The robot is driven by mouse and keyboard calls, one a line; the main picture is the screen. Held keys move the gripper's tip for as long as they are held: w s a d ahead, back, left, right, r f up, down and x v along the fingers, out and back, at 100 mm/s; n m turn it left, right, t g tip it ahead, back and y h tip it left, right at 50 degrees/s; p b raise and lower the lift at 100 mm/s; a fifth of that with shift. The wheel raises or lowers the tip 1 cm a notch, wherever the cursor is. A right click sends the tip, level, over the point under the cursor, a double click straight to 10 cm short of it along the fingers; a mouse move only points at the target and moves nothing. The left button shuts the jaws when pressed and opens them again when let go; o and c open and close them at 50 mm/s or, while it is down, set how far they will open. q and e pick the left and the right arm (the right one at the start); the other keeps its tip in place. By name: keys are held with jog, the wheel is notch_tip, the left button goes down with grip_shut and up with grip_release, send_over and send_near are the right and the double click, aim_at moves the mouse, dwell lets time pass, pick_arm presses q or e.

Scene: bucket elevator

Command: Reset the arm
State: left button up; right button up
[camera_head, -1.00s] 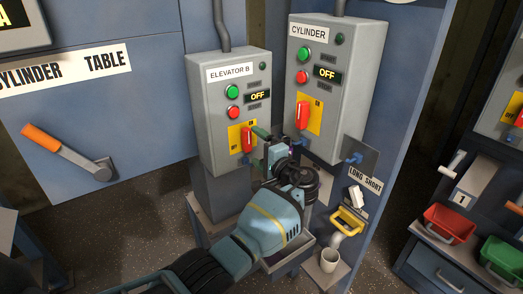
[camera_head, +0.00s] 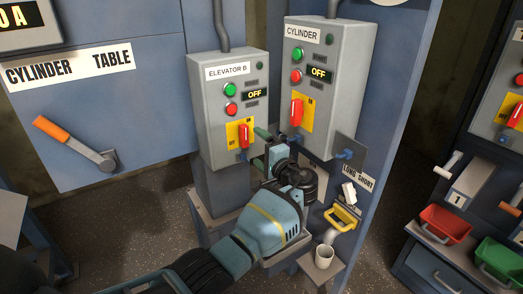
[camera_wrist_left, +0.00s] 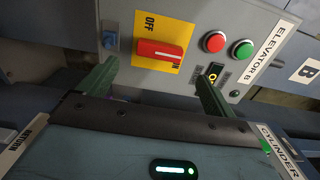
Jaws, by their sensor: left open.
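My left gripper (camera_head: 264,150) is in front of the lower part of the grey Elevator B box (camera_head: 212,128). In the left wrist view its two green fingers (camera_wrist_left: 157,88) are spread wide, with nothing between them. The red switch handle (camera_wrist_left: 160,50) on its yellow plate lies beyond the fingers, apart from them. In the head view this red handle (camera_head: 244,135) stands roughly upright, and the display (camera_head: 254,95) reads OFF. My right gripper does not show.
The Cylinder box (camera_head: 330,75) with its own red handle (camera_head: 296,112) stands just right. An orange-handled lever (camera_head: 75,142) is at left. A yellow handle (camera_head: 342,219) and white cup (camera_head: 324,257) are below right. Red (camera_head: 445,222) and green bins sit far right.

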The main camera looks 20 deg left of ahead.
pick_arm(q)
jog(key=s+f+g+h, duration=0.1)
jog(key=s+f+h, duration=0.4)
jog(key=f, duration=0.8)
jog(key=s+f+h, duration=0.3)
jog(key=s+f, duration=0.3)
jog(key=f, duration=0.6)
jog(key=s+d+f+n+h, duration=0.15)
jog(key=s+f+h, duration=0.25)
jog(key=s+f, duration=0.8)
jog(key=s+r+n+h, duration=0.1)
jog(key=s+n+h, duration=0.1)
jog(key=s, duration=0.8)
jog(key=s+r+n+h, duration=0.2)
jog(key=s, duration=0.9)
jog(key=shift+s+d+r, duration=0.25)
jog(key=shift+s+d, duration=0.05)
jog(key=shift+d, duration=0.05)
